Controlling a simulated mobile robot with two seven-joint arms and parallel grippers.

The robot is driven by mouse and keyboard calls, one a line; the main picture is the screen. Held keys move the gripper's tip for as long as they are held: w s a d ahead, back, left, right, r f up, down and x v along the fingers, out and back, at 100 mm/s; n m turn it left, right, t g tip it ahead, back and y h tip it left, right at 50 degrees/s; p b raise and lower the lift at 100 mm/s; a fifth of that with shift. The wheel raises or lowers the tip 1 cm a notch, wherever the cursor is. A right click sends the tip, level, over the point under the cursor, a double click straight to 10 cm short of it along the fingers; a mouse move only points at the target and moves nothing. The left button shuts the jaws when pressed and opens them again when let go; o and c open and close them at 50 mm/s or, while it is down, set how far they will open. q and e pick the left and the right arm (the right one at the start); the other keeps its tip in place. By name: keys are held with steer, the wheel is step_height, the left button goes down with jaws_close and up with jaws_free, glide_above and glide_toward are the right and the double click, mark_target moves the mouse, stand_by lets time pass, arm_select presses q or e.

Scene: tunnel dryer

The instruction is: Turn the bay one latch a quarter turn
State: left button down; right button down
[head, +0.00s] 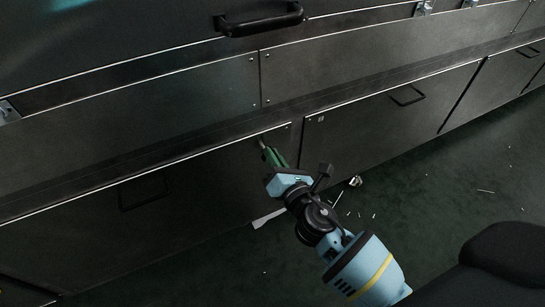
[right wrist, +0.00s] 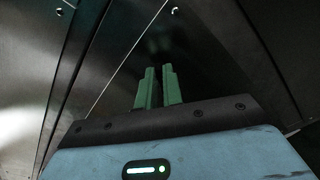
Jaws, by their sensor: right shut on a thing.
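My right gripper (head: 268,152) reaches up from the lower right to the top edge of a dark lower panel (head: 215,185), near that panel's right end. Its green fingers are closed on the small bay one latch (head: 262,142), of which only a bit of metal shows at the fingertips. In the right wrist view the green fingers (right wrist: 159,72) are close together against the dark metal. The latch is hidden there, so its angle cannot be told. My left gripper is not in view.
A black bar handle (head: 262,21) stands out from the upper panel.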

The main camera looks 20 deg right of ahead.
steer(key=m, duration=0.5)
steer(key=shift+d+f+m, duration=0.15)
steer(key=shift+f+m, duration=0.05)
steer(key=shift+m, duration=0.1)
steer(key=m, duration=0.4)
steer(key=shift+f+m, duration=0.2)
steer(key=shift+m, duration=0.2)
steer(key=c, duration=1.5)
jaws_free()
steer(key=shift+c, duration=0.2)
steer(key=s+p, duration=0.1)
steer(key=s, duration=0.6)
steer(key=shift+s+d, duration=0.15)
steer(key=shift+s, duration=0.25)
